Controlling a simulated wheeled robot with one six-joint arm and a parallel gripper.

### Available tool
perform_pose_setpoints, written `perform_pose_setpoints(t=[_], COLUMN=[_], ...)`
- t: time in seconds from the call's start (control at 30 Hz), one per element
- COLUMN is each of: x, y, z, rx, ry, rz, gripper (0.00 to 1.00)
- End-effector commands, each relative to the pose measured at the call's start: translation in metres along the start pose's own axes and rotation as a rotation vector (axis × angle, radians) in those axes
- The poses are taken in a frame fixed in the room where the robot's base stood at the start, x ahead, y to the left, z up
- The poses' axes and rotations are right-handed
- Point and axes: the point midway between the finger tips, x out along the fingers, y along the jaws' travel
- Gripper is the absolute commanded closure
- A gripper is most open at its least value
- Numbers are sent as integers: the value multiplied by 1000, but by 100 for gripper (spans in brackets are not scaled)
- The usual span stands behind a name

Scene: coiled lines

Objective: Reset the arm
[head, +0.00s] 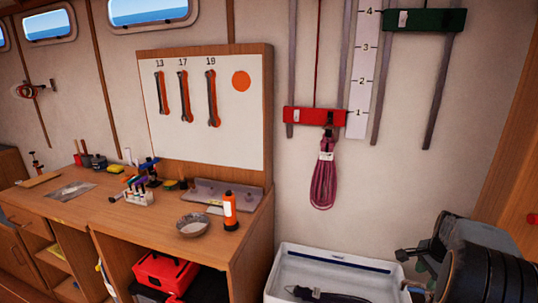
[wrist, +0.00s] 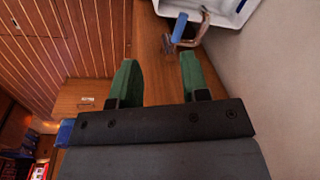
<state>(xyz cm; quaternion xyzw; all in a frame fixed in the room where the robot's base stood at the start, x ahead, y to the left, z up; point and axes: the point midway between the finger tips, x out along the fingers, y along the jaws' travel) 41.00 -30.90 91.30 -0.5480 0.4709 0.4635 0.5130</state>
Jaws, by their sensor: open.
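My gripper (wrist: 161,82) shows in the wrist view with its two green fingers apart and nothing between them. Dark parts of my arm fill the lower right corner of the head view, but the fingers cannot be made out there. A bundle of dark red coiled line (head: 324,178) hangs from the red slider (head: 315,116) on the wall. My arm is to the right of it and lower in the picture, apart from it.
A white bin (head: 335,260) with a dark coil (head: 325,294) stands beside the wooden workbench (head: 65,210). The bench holds tools, a bowl (head: 192,225) and an orange bottle (head: 229,210). A green slider (head: 425,20) is high on the wall.

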Motion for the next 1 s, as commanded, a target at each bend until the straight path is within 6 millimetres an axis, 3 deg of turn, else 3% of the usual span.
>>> perform_pose_setpoints(t=[0.3,0.5,0.7,0.83,1.0], x=[-58,-94,-122,-136,-136], y=[33,68,85,83,82], z=[161,248,292,306,310], rx=[-904,-1318,-1480,-1529,-1544], ry=[-5,38,88,114,113], rz=[0,-57,-136,-179,-184], gripper=[58,58,58,58,58])
